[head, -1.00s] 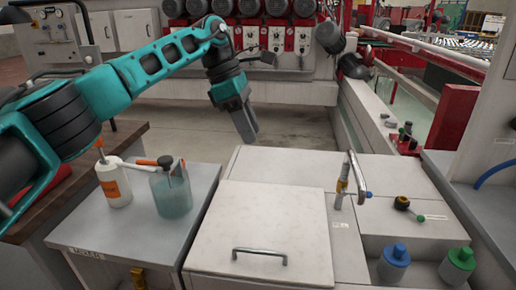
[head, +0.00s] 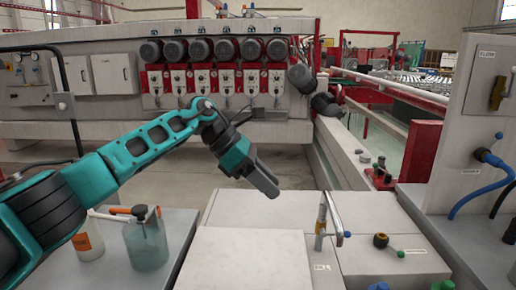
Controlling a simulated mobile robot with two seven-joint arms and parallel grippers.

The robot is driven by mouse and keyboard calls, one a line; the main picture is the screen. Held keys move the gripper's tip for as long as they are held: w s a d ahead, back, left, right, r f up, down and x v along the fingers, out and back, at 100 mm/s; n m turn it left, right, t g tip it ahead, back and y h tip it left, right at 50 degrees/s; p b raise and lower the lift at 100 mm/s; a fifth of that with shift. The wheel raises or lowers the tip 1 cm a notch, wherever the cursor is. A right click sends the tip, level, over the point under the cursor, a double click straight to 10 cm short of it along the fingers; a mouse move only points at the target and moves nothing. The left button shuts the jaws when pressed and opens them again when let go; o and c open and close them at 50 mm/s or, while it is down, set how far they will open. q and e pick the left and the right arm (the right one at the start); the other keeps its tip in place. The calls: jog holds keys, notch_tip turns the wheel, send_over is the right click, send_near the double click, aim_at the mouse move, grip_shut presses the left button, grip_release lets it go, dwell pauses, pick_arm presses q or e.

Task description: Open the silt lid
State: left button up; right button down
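The silt lid (head: 245,262) is the pale square panel on the white cabinet at the bottom middle. It lies flat and looks closed; its handle is outside the picture now. My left gripper (head: 267,187) hangs above the back part of the cabinet top, behind the lid and apart from it. Its fingers point down to the right and look close together, but I cannot tell whether they are shut. I see nothing held in it. My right gripper is not in view.
A metal tap (head: 321,222) stands right of the lid. A black-knobbed valve (head: 380,241) is farther right. Blue hoses (head: 490,190) hang at the right.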

pick_arm(q)
jog(key=s+d+n+t+h, duration=0.2)
jog(key=s+d+n+h, duration=0.25)
jog(key=d+h, duration=0.5)
jog(key=a+f+n+t+y, duration=0.3)
jog(key=a+n+t+y, duration=0.35)
jog(key=n, duration=0.85)
jog(key=a+f+n+t+y, duration=0.35)
jog(key=n+t, duration=0.65)
jog(key=n, duration=0.4)
jog(key=s+a+f+n+g+y, duration=0.4)
jog(key=s+a+f+n+y, duration=0.25)
jog(key=a+f+n, duration=0.35)
jog(key=s+a+f+n+g+y, duration=0.1)
jog(key=s+a+f+n+g, duration=0.2)
jog(key=s, duration=0.5)
jog(key=s+a+f+n+g, duration=0.2)
jog(key=s+a+f+g, duration=0.15)
jog(key=s, duration=0.55)
jog(key=s+a+f+n+g+y, duration=0.1)
jog(key=s+a+f+n+g, duration=0.25)
jog(key=s, duration=0.45)
jog(key=w+d+f+m+t+h, duration=0.1)
jog(key=w+d+f+t+h, duration=0.1)
jog(key=w+f+t, duration=0.5)
notch_tip(320, 180, down, 2)
jog(key=shift+w+d+f, duration=0.1)
jog(key=shift+w+d, duration=0.2)
jog(key=shift+d, duration=0.6)
